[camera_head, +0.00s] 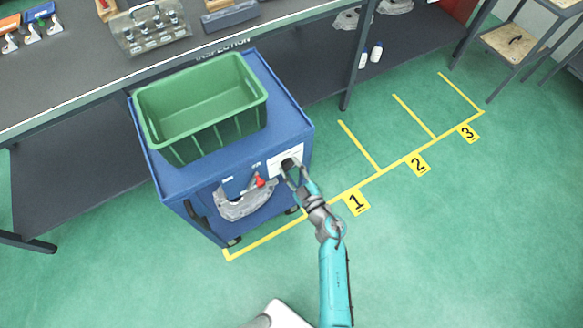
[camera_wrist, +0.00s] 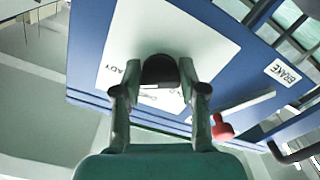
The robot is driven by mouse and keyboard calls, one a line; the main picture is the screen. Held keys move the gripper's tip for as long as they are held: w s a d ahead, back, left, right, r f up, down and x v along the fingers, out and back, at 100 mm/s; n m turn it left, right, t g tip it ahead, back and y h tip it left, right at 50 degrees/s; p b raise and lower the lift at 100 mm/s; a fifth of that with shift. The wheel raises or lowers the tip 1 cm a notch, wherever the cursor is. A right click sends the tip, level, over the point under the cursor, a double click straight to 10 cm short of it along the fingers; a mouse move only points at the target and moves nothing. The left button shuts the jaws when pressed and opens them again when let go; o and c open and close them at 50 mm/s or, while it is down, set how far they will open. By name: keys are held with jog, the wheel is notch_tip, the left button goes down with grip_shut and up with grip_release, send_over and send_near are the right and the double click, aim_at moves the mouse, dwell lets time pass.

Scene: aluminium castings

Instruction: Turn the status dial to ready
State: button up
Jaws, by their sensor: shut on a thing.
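The status dial (camera_wrist: 160,70) is a dark round-topped knob on a white plate (camera_wrist: 205,50) fixed to the blue cart (camera_head: 178,183). Lettering ending in "ADY" shows on the plate to the left of the dial in the wrist view; other lettering below it is partly hidden. My gripper (camera_wrist: 160,78) is shut on the dial, one finger on each side. In the head view, my gripper (camera_head: 291,171) reaches the white plate at the cart's front right corner and partly covers the dial. Which mark the dial points to cannot be told.
A red-knobbed lever (camera_head: 260,181) sits close beside the plate; its red knob (camera_wrist: 221,128) and a "BRAKE" label (camera_wrist: 284,72) show in the wrist view. A green crate (camera_head: 185,135) stands on the cart. A workbench (camera_head: 90,75) is behind. Marked floor bays to the right are clear.

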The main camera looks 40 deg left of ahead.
jog(key=shift+f, duration=0.1)
jog(key=o, duration=1.1)
jog(key=shift+o, duration=0.2)
jog(key=shift+d, duration=0.1)
jog(key=v, duration=1.2)
